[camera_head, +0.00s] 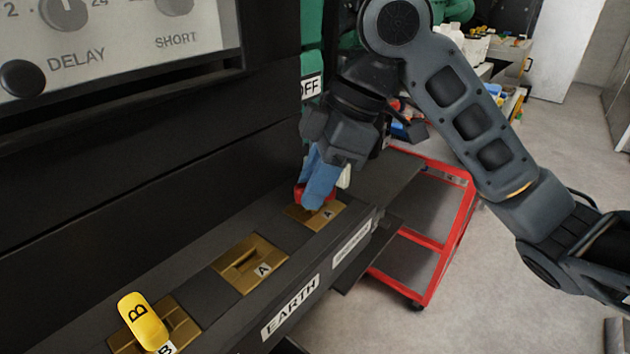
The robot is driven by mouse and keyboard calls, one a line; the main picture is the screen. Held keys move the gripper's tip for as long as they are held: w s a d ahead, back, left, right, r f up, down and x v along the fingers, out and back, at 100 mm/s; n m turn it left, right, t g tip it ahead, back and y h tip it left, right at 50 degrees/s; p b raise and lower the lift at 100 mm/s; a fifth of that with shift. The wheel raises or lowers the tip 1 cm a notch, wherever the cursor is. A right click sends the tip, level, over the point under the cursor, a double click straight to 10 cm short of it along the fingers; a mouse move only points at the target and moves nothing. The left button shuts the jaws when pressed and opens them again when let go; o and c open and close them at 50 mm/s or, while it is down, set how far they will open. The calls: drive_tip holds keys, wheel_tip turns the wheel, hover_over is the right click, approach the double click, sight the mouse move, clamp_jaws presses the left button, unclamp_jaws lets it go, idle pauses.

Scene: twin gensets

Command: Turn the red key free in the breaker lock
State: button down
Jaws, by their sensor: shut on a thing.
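The red key (300,192) stands in the far brass lock plate (329,217), which bears an A label. My gripper (314,196) comes down from above at this plate, its blue fingers shut on the red key. The fingers hide most of the key, so I cannot tell how far it is turned. A middle brass plate (236,267), also labelled A, shows an empty slot. A yellow key marked B (142,320) stands in the nearest brass plate (184,328), labelled B.
The dark panel (130,160) with a DELAY dial rises close on the left. An EARTH label (291,306) is on the ledge's front. A red-framed cart (440,255) stands beyond the ledge. Open grey floor (480,300) lies to the right.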

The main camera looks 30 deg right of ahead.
drive_tip(key=n+g, duration=0.1)
drive_tip(key=n, duration=0.3)
drive_tip(key=shift+g, duration=0.4)
drive_tip(key=n, duration=0.2)
drive_tip(key=n+g, duration=0.1)
drive_tip(key=n, duration=0.1)
drive_tip(key=shift+n+g, duration=0.3)
drive_tip(key=c, duration=0.8)
unclamp_jaws()
drive_tip(key=shift+p, duration=0.3)
wheel_tip(320, 180, up, 8)
drive_tip(key=p, duration=0.6)
drive_tip(key=shift+f+p, duration=0.15)
drive_tip(key=shift+p, duration=0.25)
drive_tip(key=shift+f, duration=0.1)
